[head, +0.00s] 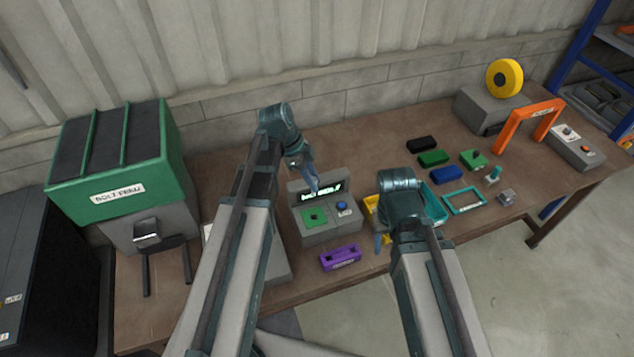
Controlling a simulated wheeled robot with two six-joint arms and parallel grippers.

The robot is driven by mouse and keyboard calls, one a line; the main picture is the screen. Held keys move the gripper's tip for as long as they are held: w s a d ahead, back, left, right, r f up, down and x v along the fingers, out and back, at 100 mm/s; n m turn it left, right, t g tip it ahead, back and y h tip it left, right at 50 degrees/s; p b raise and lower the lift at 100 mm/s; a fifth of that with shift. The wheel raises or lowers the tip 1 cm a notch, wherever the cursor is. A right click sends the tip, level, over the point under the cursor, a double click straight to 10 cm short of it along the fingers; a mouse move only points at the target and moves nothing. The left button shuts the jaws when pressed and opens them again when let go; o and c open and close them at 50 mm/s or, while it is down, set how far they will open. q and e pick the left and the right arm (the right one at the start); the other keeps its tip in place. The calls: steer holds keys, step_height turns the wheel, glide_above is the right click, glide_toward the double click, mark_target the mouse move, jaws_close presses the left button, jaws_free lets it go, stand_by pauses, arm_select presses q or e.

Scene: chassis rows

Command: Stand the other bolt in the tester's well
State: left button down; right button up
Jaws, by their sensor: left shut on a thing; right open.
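The tester (326,234) is a grey box with a lit display, a green pad with a dark well (314,215) and a blue button. My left gripper (314,188) hangs above and behind the green pad, in front of the display, its fingers pointing down. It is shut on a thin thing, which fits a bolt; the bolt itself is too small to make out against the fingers. My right gripper (379,243) is open, low over the table to the right of the tester, beside the yellow tray (370,203). Whether the well holds anything cannot be told.
The green-topped bolt feeder (122,170) stands at the left. A purple holder (341,257) lies in front of the tester. A teal tray (434,204) is partly behind my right arm. Coloured blocks, a teal frame (464,202) and an orange arch (528,124) stand to the right.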

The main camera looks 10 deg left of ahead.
arm_select(q)
steer(key=shift+f, duration=0.15)
step_height(320, 180, down, 10)
steer(key=b, duration=1)
steer(key=shift+f+b, duration=0.35)
steer(key=shift+b, duration=0.15)
stand_by(0.3)
steer(key=shift+f+b, duration=1.9)
steer(key=shift+b, duration=0.05)
steer(key=c, duration=0.6)
jaws_free()
steer(key=shift+r, duration=0.1)
steer(key=p+v, duration=1.3)
steer(key=shift+r, duration=0.35)
